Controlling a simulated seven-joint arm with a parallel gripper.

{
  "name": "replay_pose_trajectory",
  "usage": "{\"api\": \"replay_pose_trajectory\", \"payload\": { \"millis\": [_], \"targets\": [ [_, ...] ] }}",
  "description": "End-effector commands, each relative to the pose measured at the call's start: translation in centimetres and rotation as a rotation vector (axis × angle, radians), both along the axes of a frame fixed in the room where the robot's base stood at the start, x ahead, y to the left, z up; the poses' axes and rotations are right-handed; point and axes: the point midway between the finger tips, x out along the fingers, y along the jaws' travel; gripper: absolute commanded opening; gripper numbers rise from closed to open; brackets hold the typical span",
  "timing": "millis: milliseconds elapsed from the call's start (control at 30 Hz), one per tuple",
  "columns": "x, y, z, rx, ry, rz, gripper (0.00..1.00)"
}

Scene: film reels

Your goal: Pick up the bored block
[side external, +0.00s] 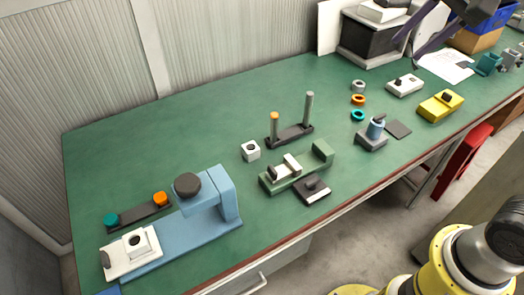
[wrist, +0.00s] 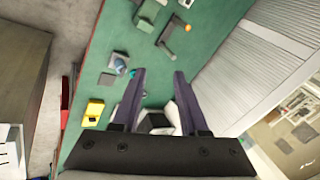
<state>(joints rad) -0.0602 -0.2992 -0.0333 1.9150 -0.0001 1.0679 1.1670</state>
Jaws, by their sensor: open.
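The bored block is most likely the small white cube (side external: 251,150) with a dark round hole in its top. It stands on the green bench, left of a two-post stand. In the wrist view a white block (wrist: 186,3), seemingly the same one, is cut by the top edge. My gripper (side external: 393,33) is at the far right end of the bench, high above it and well away from the cube. In the wrist view the two purple fingers of my gripper (wrist: 158,72) are spread apart with nothing between them.
The two-post stand (side external: 290,135) rises close to the cube's right. A green fixture (side external: 278,180) with white blocks lies in front. A blue press (side external: 215,205) stands to the left front. A dark box (side external: 372,40) is near my gripper. The bench behind the cube is clear.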

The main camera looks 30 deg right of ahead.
Motion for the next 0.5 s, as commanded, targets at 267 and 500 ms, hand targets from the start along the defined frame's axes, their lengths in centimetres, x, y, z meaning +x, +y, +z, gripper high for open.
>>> {"api": "replay_pose_trajectory", "payload": {
  "millis": [267, 500],
  "targets": [
    [10.9, 3.3, -0.9, 0.144, 0.103, -0.257, 0.43],
    [19.1, 7.0, -5.7, 0.204, 0.2, -0.42, 0.43]
  ]
}}
